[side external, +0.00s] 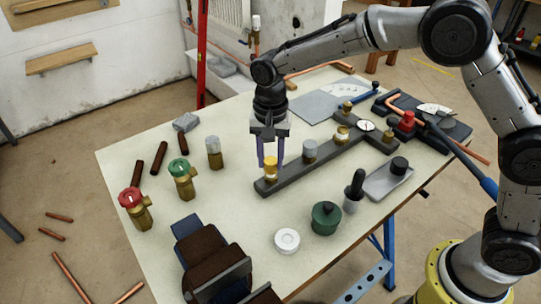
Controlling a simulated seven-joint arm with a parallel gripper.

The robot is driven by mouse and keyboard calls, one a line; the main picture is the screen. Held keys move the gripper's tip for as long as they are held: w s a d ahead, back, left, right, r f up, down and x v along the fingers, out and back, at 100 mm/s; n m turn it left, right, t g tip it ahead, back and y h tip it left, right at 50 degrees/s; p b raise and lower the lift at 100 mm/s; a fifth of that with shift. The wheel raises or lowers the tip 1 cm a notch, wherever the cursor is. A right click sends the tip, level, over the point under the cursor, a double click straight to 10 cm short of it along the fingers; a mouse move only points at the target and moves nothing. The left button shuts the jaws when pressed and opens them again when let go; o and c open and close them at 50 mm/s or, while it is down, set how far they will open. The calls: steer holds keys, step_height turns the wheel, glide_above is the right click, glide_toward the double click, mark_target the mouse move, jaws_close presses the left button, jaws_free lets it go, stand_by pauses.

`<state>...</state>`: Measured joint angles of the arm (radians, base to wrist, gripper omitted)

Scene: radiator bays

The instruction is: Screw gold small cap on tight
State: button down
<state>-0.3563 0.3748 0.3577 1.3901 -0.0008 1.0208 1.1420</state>
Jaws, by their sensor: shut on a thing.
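A gold small cap (271,162) sits at the top of a brass fitting at the near left end of a long dark bar (320,160) on the table. My gripper (270,158) points straight down over this end of the bar. Its two purple fingers are shut on the gold cap, one on each side. The view is too small to tell how far the cap sits down on its thread. Another gold-topped fitting (342,133) and a grey-capped fitting (310,149) stand farther along the same bar.
Red-topped (135,207) and green-topped (182,178) brass valves and a grey-capped fitting (214,153) stand left. A vise (215,262), white round piece (287,241), green pot (326,218) and dark-handled tool (354,191) stand nearer. Table between valves and bar is clear.

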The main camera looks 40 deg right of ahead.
stand_by(0.3)
steer(key=shift+c, duration=2.1)
jaws_free()
step_height(320, 180, up, 14)
steer(key=shift+f, duration=0.15)
steer(key=shift+f, duration=0.15)
steer(key=shift+c, duration=0.9)
step_height(320, 180, down, 5)
steer(key=m, duration=0.2)
steer(key=shift+m, duration=0.4)
steer(key=shift+f, duration=2.35)
